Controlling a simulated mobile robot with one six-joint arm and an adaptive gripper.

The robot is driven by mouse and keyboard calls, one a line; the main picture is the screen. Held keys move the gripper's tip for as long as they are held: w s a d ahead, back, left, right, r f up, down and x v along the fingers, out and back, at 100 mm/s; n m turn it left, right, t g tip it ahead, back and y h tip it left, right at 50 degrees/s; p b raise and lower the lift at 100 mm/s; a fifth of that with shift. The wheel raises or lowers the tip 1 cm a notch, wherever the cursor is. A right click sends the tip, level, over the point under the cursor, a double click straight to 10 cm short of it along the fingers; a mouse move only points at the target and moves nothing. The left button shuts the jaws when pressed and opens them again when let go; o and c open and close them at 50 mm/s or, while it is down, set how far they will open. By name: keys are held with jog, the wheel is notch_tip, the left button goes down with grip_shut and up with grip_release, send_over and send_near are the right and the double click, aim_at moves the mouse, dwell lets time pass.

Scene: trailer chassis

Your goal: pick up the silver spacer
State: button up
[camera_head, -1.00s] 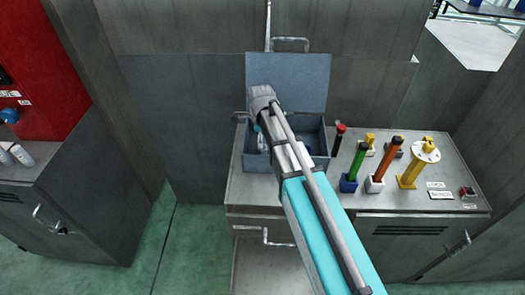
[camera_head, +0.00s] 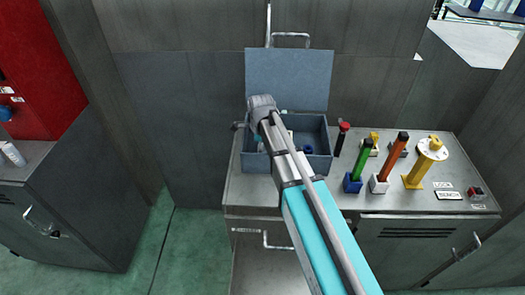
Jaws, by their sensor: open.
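I cannot make out the silver spacer. My arm reaches from the bottom right up to a grey-blue open box on the bench (camera_head: 320,165), and its grey end joint is above the box's left part. My gripper's fingers do not show; the arm hides them and much of the box's inside. Small blue things (camera_head: 307,149) lie in the box to the right of my arm, too small and dark to name.
The box's raised lid (camera_head: 300,78) stands against the grey wall behind. Right of the box, the bench holds a red-topped dark post (camera_head: 341,138), a green post (camera_head: 361,160), an orange post (camera_head: 392,158) and a yellow stand (camera_head: 421,168). A grey cabinet (camera_head: 85,205) is at left.

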dwell(0.3)
grip_shut()
dwell(0.3)
